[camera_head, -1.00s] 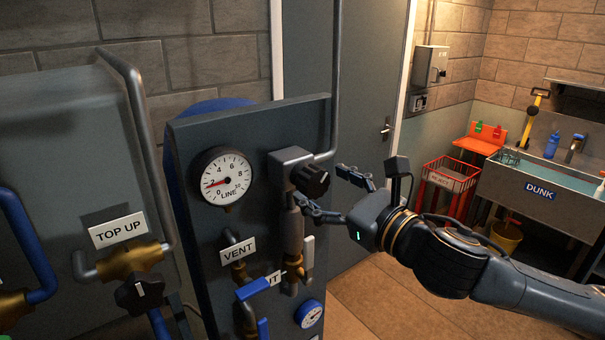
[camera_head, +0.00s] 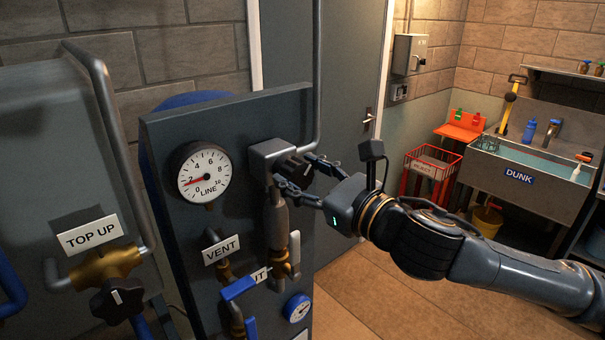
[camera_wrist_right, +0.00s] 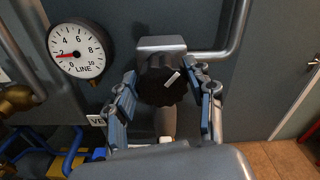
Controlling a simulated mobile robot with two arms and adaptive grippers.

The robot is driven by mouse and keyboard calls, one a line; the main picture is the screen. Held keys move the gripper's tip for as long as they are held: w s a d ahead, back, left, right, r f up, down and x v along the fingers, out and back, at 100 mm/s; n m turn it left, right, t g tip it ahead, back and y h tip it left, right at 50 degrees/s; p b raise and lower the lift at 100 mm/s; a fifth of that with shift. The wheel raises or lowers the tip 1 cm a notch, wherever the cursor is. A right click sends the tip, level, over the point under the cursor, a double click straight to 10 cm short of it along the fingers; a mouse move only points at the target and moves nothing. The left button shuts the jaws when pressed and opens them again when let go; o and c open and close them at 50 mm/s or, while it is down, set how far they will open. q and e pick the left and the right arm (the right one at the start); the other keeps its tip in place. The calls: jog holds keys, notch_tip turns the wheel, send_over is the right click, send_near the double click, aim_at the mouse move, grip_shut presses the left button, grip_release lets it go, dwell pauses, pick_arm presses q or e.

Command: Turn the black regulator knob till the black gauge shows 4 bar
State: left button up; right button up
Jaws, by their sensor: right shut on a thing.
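The black-rimmed gauge marked LINE (camera_head: 203,173) is on the grey panel; it also shows in the right wrist view (camera_wrist_right: 78,49). Its red needle points left, close to the 2. The black regulator knob (camera_head: 299,169) sticks out of a grey block right of the gauge. In the right wrist view the knob (camera_wrist_right: 157,91) has a white mark pointing to the upper right. My right gripper (camera_head: 306,180) is shut on the knob, with blue-padded fingers on both sides of it (camera_wrist_right: 163,102). The fingers hide part of the knob in the head view. My left gripper is not in view.
A TOP UP valve with another black knob (camera_head: 117,298) is at left. A pipe (camera_head: 316,80) rises behind the block.

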jog(key=shift+m+p, duration=0.3)
jog(key=shift+m, duration=0.4)
jog(key=m+p, duration=0.1)
jog(key=m, duration=0.4)
jog(key=shift+w+d+p, duration=0.15)
jog(key=shift+p, duration=0.25)
jog(key=m+p, duration=0.1)
jog(key=m, duration=0.2)
jog(key=shift+d+f+m, duration=0.1)
jog(key=shift+m, duration=0.3)
jog(key=shift+w+d+f+m+p, duration=0.1)
jog(key=shift+m+p, duration=0.1)
jog(key=shift+m, duration=0.75)
jog(key=shift+f+m+p, duration=0.1)
jog(key=shift+m+p, duration=0.1)
jog(key=shift+m, duration=0.75)
jog(key=o, duration=1)
jog(key=shift+o, duration=0.8)
jog(key=shift+w, duration=0.1)
